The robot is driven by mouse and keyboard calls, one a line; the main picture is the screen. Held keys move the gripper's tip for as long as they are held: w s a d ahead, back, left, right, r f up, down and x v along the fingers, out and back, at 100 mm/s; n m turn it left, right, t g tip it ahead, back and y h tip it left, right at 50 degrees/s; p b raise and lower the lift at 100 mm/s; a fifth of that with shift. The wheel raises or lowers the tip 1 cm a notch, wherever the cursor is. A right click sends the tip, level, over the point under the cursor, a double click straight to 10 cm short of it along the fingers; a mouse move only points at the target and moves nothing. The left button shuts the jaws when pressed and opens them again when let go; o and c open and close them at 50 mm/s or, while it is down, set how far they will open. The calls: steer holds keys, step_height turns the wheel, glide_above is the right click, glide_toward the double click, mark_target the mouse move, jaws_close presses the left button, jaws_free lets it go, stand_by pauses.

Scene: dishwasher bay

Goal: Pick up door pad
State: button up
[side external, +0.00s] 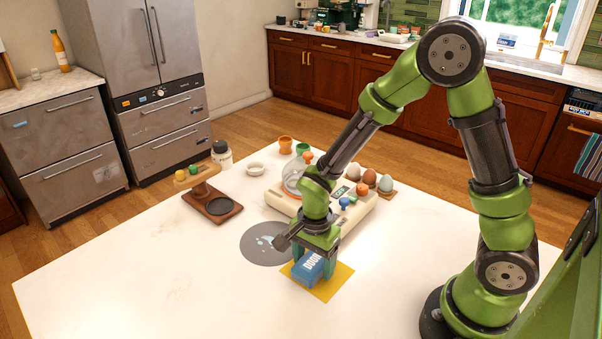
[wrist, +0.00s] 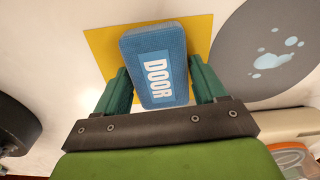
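The door pad (wrist: 155,65) is a blue, sponge-like block with a white label reading "DOOR". In the side view the door pad (side external: 309,268) sits over a yellow square mat (side external: 338,283), toward its left side. My gripper (side external: 318,260) is low over the mat and points down, with the pad between its fingers. In the wrist view one green finger of my gripper (wrist: 157,75) is at each long side of the pad, very close to it. The pad is slightly turned relative to the fingers. Whether they press on it, I cannot tell.
A grey round mat (side external: 266,244) with pale blue blotches lies beside the yellow mat. Behind my gripper is a cream appliance (side external: 354,217) with coloured knobs. A brown wooden stand (side external: 212,203) is further left. The white tabletop (side external: 150,270) is clear at front left.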

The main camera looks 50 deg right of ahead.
mark_target(314, 260)
steer(key=c, duration=0.6)
steer(key=shift+o, duration=0.2)
step_height(314, 260, up, 10)
steer(key=shift+r, duration=0.1)
